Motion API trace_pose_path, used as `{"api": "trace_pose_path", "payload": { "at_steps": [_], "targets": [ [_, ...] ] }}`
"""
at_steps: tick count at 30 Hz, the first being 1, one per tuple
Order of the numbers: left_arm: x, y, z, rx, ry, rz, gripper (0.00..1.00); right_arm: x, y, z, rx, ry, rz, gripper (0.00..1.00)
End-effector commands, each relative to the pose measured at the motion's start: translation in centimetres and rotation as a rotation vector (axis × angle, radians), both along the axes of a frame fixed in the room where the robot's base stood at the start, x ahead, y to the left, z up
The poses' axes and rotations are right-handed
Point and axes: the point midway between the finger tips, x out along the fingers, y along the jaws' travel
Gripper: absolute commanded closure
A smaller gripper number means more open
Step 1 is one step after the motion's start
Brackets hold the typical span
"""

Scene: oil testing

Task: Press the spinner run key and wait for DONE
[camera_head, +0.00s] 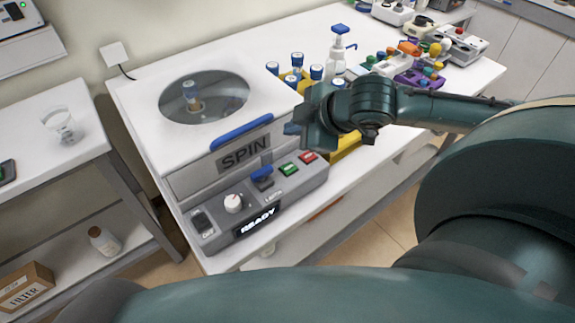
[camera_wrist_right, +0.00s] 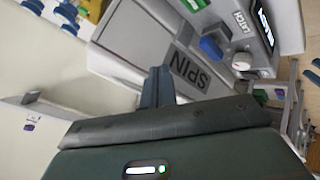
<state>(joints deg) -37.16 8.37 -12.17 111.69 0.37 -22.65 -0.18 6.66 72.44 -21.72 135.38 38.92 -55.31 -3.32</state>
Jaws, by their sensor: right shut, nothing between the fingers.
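The spinner (camera_head: 200,155), a white box labelled SPIN, stands on the bench with its round-windowed lid down. The green key (camera_head: 289,169) and the red key (camera_head: 308,157) sit right of the blue latch (camera_head: 262,174); the key lettering is too small to read. My right gripper (camera_head: 291,130) is shut and empty, above and behind the keys, apart from them. In the wrist view its fingers (camera_wrist_right: 158,86) point toward the SPIN face. My left gripper is out of view.
Blue-capped bottles (camera_head: 297,62) in a yellow rack stand right of the spinner, partly behind my right gripper.

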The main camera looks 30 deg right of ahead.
Motion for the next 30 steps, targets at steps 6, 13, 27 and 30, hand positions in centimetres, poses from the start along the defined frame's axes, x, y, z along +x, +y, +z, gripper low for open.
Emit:
{"api": "trace_pose_path", "payload": {
  "at_steps": [6, 13, 27, 30],
  "targets": [
    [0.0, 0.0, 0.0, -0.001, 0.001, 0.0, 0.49, 0.0, 0.0, -0.9, 0.002, 0.001, -0.001, 1.0],
    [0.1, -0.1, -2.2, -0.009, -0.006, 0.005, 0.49, 0.0, 0.0, -4.7, 0.001, 0.0, 0.001, 1.0],
    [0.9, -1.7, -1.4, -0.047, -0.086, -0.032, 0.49, 0.0, 0.0, -8.7, 0.001, 0.0, -0.001, 1.0],
    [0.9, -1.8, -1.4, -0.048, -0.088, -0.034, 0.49, 0.0, 0.0, -8.9, 0.001, 0.0, -0.001, 1.0]
  ]
}}
